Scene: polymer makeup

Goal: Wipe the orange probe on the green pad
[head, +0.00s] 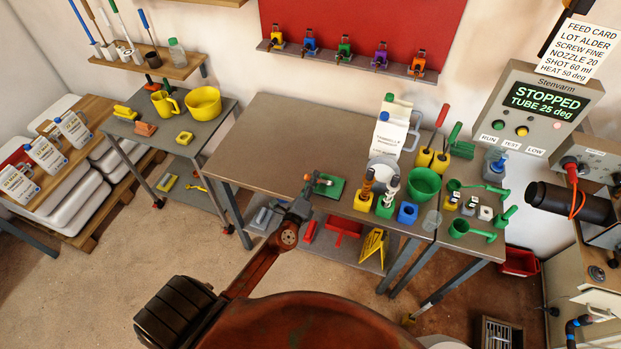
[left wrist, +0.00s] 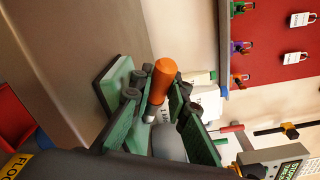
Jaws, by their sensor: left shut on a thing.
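The orange probe (left wrist: 163,75) is held between the fingers of my left gripper (left wrist: 152,108) in the left wrist view, its rounded orange end pointing up past the fingertips. In the head view my left gripper (head: 304,198) is over the front edge of the main table, just left of the green pad (head: 330,186). The green pad also shows in the left wrist view (left wrist: 115,82), beside the fingers on a dark base. I cannot tell whether the probe touches it. My right gripper is not in view.
On the main table (head: 270,135), right of the pad, stand a yellow block (head: 364,202), a green bucket (head: 423,183) and a white jug (head: 391,133). The table left of the pad is clear. A side table (head: 205,130) holds yellow vessels.

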